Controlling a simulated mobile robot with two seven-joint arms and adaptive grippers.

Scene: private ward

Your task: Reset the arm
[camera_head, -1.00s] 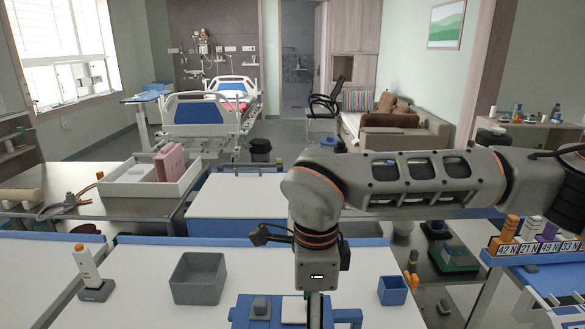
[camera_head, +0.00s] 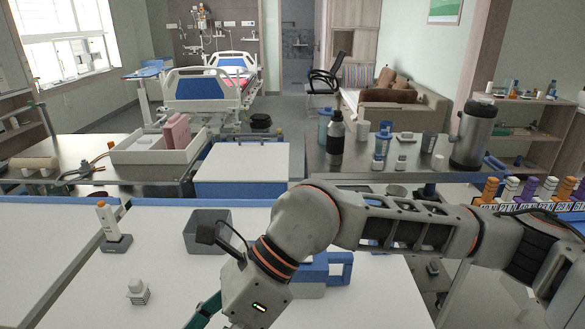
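My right arm comes in from the right across the white table (camera_head: 60,270) and bends down at the elbow to a wrist low in the middle. Its gripper (camera_head: 208,312) is mostly cut off by the bottom edge; only a teal part shows, so its opening and any held thing are hidden. A grey open box (camera_head: 188,222) stands behind the wrist. A blue piece with a handle-like loop (camera_head: 340,266) lies partly behind the forearm. My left gripper is not in view.
A white handset on a dark stand (camera_head: 113,228) and a small white bottle (camera_head: 137,291) stand at the left. A black bottle (camera_head: 335,140) and a large steel flask (camera_head: 473,135) stand on the far counter. The front left table is clear.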

